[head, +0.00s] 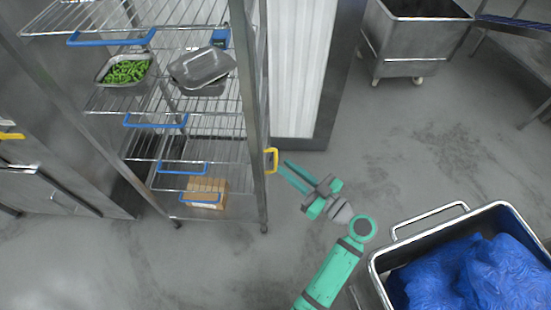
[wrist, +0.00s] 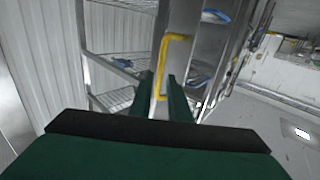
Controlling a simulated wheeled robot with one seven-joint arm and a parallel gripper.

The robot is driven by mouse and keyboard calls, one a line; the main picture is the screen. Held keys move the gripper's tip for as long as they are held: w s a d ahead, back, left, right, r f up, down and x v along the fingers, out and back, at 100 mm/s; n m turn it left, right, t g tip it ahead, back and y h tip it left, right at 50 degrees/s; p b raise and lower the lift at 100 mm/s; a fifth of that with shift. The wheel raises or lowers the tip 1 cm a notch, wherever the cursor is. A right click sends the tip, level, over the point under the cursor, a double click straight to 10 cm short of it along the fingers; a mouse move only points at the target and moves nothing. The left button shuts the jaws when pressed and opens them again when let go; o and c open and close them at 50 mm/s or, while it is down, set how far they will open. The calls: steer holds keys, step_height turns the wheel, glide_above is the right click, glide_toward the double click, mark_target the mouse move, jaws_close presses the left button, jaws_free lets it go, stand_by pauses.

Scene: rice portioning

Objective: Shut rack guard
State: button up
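The steel wire rack (head: 248,100) stands at the left of the head view. A yellow handle (head: 271,160) sits on its near right upright edge; it shows large in the wrist view (wrist: 178,37), on a flat grey metal strip (wrist: 177,20). I cannot clearly tell the guard from the rack frame. My gripper (head: 284,168) is just right of and below the handle in the head view, its two green fingers apart and empty. In the wrist view, the fingers (wrist: 160,84) point at the strip, with the handle's lower end between them in the picture. Contact is not visible.
The rack holds a tray of green vegetables (head: 127,72), a lidded steel pan (head: 200,70) and a cardboard box (head: 206,190). A steel bin (head: 397,240) with blue bags stands at lower right. Open grey floor (head: 400,150) lies right of my gripper.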

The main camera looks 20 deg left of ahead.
mark_target(276, 160)
steer(key=shift+x, duration=2.9)
steer(key=shift+w, duration=0.15)
steer(key=shift+d, duration=0.15)
jaws_close()
